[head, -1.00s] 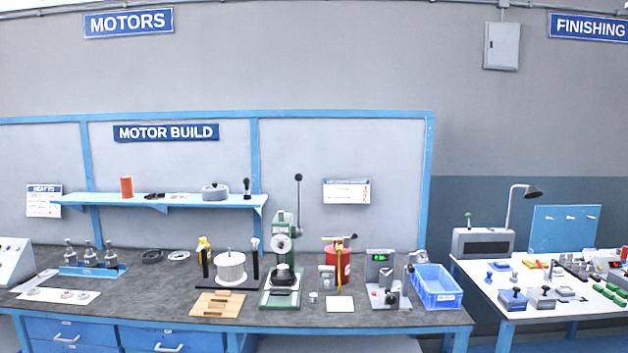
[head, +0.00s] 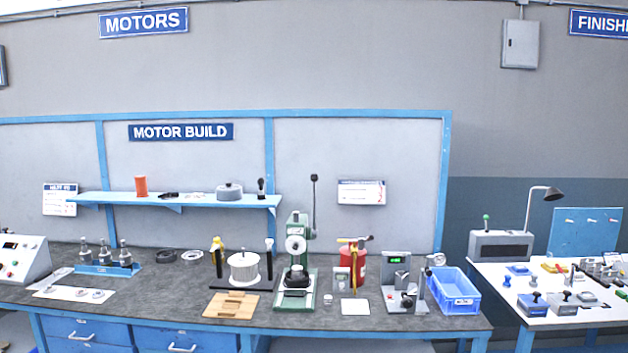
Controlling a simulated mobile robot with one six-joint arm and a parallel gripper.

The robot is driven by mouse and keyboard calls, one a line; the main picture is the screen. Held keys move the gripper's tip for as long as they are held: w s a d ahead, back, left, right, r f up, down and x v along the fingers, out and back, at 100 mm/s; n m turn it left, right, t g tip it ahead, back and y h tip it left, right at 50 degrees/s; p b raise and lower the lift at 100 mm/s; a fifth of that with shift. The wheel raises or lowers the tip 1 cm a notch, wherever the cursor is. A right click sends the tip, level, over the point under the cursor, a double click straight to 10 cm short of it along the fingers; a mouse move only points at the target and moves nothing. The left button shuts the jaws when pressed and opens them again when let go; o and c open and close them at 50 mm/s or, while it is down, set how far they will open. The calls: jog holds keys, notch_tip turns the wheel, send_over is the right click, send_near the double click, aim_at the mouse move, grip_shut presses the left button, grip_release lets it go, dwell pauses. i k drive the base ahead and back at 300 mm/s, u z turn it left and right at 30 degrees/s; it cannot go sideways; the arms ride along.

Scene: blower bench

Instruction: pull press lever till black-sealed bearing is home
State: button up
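A green arbor press (head: 297,250) stands on the dark bench, right of the bench's middle. Its lever (head: 313,205) stands upright with a dark knob (head: 314,178) on top. A dark round part (head: 296,279) sits under the ram on the press base. Whether it includes the black-sealed bearing, and how deep anything is seated, is too small to tell. My gripper is not in view.
Left of the press are a white ribbed drum (head: 243,268) on a black stand and a wooden block (head: 231,305). To its right are a red cylinder (head: 359,268), a gauge unit (head: 398,282) and a blue bin (head: 455,290). Bench front left is partly clear.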

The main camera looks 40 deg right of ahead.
aim_at(314, 178)
jog(key=z, duration=0.05)
jog(key=i, duration=1)
jog(key=u, duration=0.05)
